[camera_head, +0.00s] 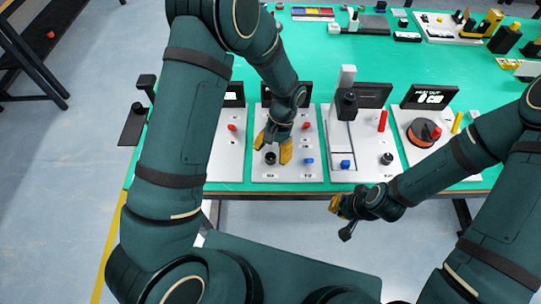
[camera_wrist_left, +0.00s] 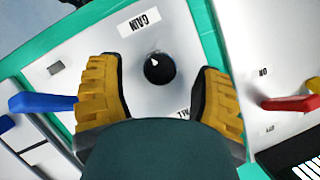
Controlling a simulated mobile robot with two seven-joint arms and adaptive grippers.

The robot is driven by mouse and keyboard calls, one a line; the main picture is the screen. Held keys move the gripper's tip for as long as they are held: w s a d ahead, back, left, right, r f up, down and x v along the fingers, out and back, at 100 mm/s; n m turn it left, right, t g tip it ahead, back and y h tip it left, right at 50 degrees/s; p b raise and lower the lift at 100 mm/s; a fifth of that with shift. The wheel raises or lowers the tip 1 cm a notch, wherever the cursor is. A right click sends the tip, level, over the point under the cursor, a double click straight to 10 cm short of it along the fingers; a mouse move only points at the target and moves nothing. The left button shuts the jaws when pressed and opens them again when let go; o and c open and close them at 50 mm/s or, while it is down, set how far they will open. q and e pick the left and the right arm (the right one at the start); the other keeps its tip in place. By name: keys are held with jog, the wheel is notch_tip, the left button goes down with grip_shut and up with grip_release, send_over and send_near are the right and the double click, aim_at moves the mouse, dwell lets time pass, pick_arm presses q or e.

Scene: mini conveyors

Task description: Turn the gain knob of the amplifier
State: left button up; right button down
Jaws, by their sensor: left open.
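The gain knob (camera_wrist_left: 159,69) is a round black knob with a small white mark, on a white panel beside a label reading GAIN (camera_wrist_left: 139,22). In the head view the black knob (camera_head: 270,158) is near the front left of a white panel. My left gripper (camera_head: 272,148) is open above it, pointing down. In the left wrist view the knob lies between the two yellow fingers (camera_wrist_left: 160,78), with gaps on both sides. My right gripper (camera_head: 345,206) hangs in front of the table edge; its finger opening is unclear.
A red lever (camera_wrist_left: 290,103) and a blue lever (camera_wrist_left: 42,102) flank the fingers in the wrist view. More white panels (camera_head: 368,167) with knobs and levers stand to the right on the green table (camera_head: 330,60). Small screens stand behind the panels.

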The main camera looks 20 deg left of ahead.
pick_arm(q)
jog(key=v, duration=0.9)
jog(key=shift+r, duration=0.4)
